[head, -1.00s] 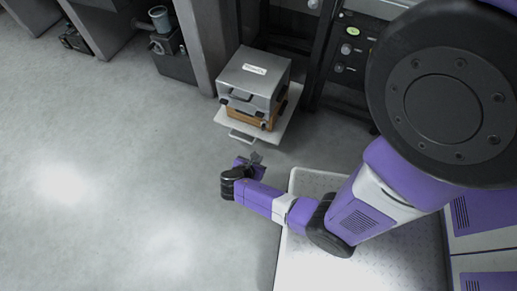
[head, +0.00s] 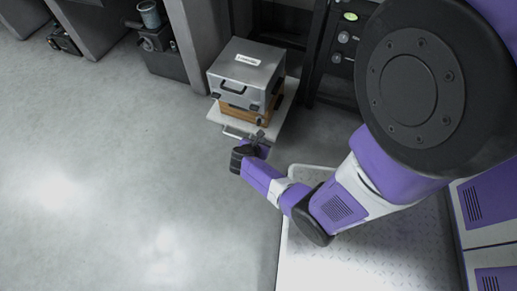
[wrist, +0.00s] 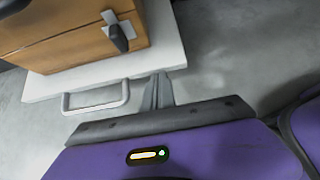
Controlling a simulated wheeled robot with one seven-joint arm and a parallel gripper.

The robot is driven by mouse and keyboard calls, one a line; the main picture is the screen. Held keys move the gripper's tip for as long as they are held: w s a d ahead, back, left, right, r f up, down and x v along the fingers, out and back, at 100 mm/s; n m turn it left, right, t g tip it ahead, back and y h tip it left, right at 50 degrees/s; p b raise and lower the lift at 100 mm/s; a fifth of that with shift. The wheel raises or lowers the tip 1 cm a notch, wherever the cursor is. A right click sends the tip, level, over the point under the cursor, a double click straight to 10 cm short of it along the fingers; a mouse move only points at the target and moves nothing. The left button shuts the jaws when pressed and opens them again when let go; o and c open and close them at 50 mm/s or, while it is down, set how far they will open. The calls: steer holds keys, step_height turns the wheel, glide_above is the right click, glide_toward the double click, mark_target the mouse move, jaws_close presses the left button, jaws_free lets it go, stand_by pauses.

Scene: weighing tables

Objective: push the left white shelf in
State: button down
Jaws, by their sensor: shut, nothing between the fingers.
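The white shelf (head: 279,127) sticks out from the dark rack, low over the floor. It bears a wooden box (head: 236,113) with a silver metal case (head: 245,75) on top. The shelf's front handle (head: 236,133) is a light bar; in the wrist view the handle (wrist: 95,108) is to the left of my gripper. My gripper (head: 262,135) is shut and empty at the shelf's front edge, right of the handle. In the wrist view its fingertips (wrist: 158,80) reach the front edge of the shelf (wrist: 100,78); whether they touch it I cannot tell.
A dark rack panel with knobs (head: 340,50) stands right of the shelf. A grey pillar (head: 193,50) stands left of it. A dark machine with a metal cup (head: 160,45) is farther left. The grey floor (head: 110,190) at left is clear.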

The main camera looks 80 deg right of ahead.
steer(key=shift+d, duration=0.25)
